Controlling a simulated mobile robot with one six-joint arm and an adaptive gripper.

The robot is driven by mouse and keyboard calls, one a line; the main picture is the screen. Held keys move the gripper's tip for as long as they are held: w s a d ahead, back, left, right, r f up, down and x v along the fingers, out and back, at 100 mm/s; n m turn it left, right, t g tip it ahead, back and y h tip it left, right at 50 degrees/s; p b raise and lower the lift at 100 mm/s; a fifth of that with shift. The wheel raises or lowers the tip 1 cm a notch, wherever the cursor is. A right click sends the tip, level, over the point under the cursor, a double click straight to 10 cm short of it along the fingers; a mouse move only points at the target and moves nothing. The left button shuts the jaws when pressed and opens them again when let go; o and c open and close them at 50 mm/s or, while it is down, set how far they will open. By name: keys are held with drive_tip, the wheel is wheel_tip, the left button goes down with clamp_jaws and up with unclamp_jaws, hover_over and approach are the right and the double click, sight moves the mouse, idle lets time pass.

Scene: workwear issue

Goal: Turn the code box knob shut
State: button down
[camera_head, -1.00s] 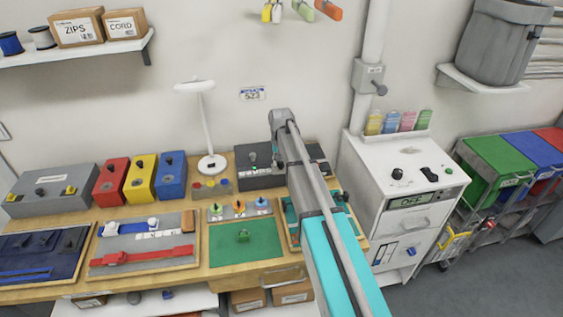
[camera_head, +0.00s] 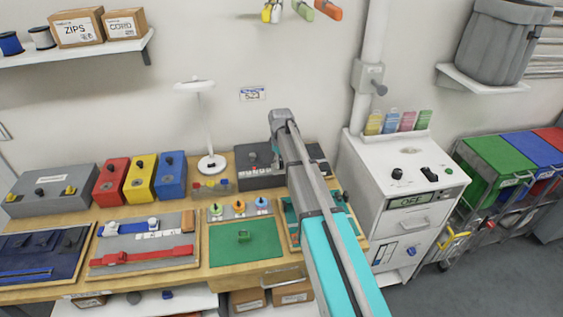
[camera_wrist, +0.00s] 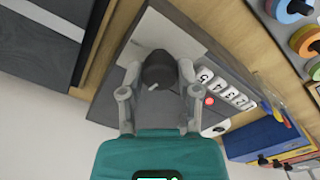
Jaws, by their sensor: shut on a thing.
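The code box (camera_head: 262,181) is a dark grey box at the back right of the bench, partly hidden behind my arm in the head view. In the wrist view its grey top (camera_wrist: 200,55) carries a black round knob (camera_wrist: 158,68), white number wheels (camera_wrist: 228,90) and a red button (camera_wrist: 210,101). My gripper (camera_wrist: 159,74) reaches down over the box, with one finger on each side of the knob, closed on it. A short pale mark on the knob points to the lower left in the wrist view. The head view hides the knob and fingertips.
A white lamp (camera_head: 198,125) and red, yellow and blue boxes (camera_head: 141,178) stand left of the code box. A green board (camera_head: 244,252) lies in front. A white cabinet (camera_head: 405,195) stands right of the bench.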

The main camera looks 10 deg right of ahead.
drive_tip(key=shift+n, duration=0.7)
drive_tip(key=shift+c, duration=1.5)
unclamp_jaws()
